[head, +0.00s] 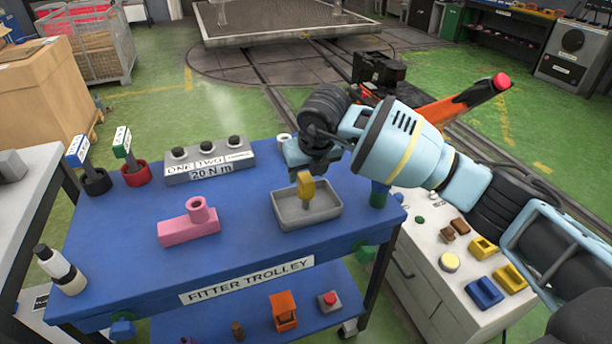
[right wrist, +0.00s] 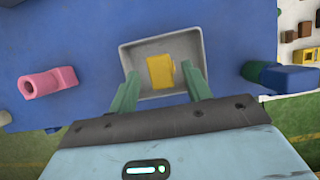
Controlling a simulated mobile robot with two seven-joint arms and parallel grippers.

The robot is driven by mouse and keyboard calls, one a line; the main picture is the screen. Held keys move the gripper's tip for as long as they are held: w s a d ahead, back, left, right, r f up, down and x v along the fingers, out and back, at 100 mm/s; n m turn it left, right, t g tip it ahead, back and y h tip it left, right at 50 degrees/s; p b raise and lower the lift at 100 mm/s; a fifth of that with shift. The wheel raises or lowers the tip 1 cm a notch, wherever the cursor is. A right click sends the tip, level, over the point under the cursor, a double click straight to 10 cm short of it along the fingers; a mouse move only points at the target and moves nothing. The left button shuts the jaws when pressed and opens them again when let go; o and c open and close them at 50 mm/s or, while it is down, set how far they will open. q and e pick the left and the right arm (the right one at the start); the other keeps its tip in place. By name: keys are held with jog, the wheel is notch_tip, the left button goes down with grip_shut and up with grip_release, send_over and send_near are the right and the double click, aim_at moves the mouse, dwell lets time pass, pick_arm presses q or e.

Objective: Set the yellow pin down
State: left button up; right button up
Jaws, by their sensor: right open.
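The yellow pin (head: 306,187) is upright at the grey tray (head: 322,215) on the blue fitter trolley (head: 120,250). In the right wrist view the pin (right wrist: 160,72) shows inside the walls of the tray (right wrist: 136,55). My right gripper (head: 308,166) is above the tray. In its wrist view the green fingers of the gripper (right wrist: 160,76) are spread, one on each side of the pin, with gaps between. Whether the pin's foot touches the tray floor is hard to tell. My left gripper is not in view.
A pink pipe fitting (head: 190,222) stands left of the tray. A grey block marked 20 N m (head: 210,163) lies behind it. A white cabinet (head: 425,262) with small parts is further right.

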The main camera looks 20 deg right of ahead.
jog(key=v, duration=0.9)
jog(key=shift+r, duration=0.25)
jog(key=shift+s, duration=0.1)
